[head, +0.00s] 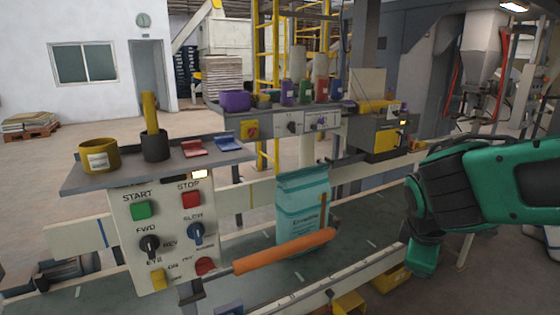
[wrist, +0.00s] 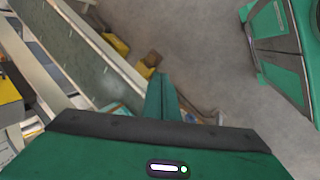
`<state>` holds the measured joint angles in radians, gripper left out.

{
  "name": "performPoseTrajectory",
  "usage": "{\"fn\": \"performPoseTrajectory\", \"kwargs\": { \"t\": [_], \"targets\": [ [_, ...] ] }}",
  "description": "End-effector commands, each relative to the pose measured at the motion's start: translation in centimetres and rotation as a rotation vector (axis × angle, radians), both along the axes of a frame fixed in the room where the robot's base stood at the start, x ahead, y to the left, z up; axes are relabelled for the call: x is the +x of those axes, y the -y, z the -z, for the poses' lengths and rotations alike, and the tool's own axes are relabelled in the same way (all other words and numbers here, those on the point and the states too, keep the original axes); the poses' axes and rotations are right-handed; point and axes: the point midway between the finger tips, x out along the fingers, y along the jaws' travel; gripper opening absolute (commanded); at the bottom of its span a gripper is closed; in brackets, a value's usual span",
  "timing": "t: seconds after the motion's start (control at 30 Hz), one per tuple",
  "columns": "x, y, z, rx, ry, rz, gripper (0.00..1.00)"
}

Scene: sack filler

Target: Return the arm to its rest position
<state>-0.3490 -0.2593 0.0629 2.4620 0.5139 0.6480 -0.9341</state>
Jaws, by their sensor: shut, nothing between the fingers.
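My arm (head: 490,185), green with dark joints, reaches in from the right edge of the head view. It is bent, with its lower end above the floor beside the conveyor. My gripper (wrist: 161,97) shows in the wrist view with its green fingers together and nothing between them. It hangs over the floor and the conveyor edge, apart from everything around it. In the head view I cannot clearly make out the fingertips.
A control panel (head: 160,236) with an orange lever (head: 285,251) stands at the left front. A teal sack (head: 303,205) stands upright on the conveyor (head: 255,292). Yellow boxes (head: 391,279) sit low beside the conveyor. Bare floor (wrist: 205,50) lies right of the conveyor.

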Motion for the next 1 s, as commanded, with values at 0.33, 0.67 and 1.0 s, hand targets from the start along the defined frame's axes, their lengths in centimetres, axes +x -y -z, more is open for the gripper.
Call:
{"fn": "performPoseTrajectory", "kwargs": {
  "t": [0.33, 0.67, 1.0],
  "targets": [
    [-11.5, 9.8, 1.4, 0.340, -0.034, 0.948, 0.00],
    [-18.3, 11.1, 1.7, 0.502, -0.058, 1.471, 0.00],
    [-18.7, 11.0, 1.7, 0.511, -0.059, 1.504, 0.00]
  ]
}}
